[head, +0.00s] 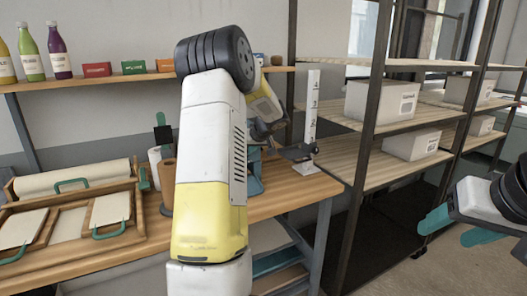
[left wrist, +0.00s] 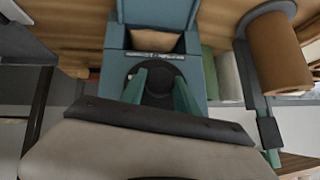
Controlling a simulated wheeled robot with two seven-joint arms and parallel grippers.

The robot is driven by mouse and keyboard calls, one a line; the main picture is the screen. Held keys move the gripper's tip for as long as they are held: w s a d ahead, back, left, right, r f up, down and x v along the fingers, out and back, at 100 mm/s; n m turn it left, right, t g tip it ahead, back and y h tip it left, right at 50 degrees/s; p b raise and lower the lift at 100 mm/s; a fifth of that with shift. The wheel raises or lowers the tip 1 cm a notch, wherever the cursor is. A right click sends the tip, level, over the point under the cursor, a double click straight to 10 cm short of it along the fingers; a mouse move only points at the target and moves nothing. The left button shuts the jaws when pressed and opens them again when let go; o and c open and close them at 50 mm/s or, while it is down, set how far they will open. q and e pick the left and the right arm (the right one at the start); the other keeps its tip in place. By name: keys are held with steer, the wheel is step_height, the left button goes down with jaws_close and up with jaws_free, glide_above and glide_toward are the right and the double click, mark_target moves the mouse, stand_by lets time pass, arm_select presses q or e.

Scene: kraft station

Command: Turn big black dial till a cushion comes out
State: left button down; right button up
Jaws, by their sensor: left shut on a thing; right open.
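The big black dial (left wrist: 163,77) is on the front of a teal machine (left wrist: 198,60) in the left wrist view. My left gripper (left wrist: 160,88) has its two green fingers on either side of the dial, shut on it. In the head view my left arm hides the dial and most of the machine (head: 255,180). A tan surface (left wrist: 158,42) shows in the machine's opening beyond the dial; I cannot tell whether it is a cushion. My right gripper (head: 458,228) is open and empty at the right, away from the bench.
A wooden bench (head: 300,192) carries the machine. A brown paper roll (left wrist: 276,52) stands close beside it. A white numbered post (head: 312,110) stands near the bench's right end. Metal shelving with white boxes (head: 381,102) is at the right. A wooden tray (head: 75,240) lies left.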

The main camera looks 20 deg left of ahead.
arm_select(q)
steer(key=shift+w+d+f+m+g+y, duration=0.15)
steer(key=shift+m+g+y, duration=0.85)
steer(key=shift+m+y, duration=0.7)
steer(key=shift+w+d+f+m+g+y, duration=0.1)
steer(key=shift+f+m+g+y, duration=0.1)
steer(key=shift+m+g+y, duration=1.2)
steer(key=shift+w+d+f+m+g+y, duration=0.15)
steer(key=shift+m+g+y, duration=0.45)
steer(key=shift+m+y, duration=1.45)
steer(key=shift+a+n+y, duration=0.15)
steer(key=shift+n+y, duration=0.2)
steer(key=shift+y, duration=0.2)
steer(key=c, duration=0.9)
jaws_free()
steer(key=shift+s, duration=0.1)
steer(key=d+f, duration=0.1)
steer(key=d, duration=0.6)
steer(key=shift+w+d, duration=0.3)
steer(key=shift+d, duration=0.1)
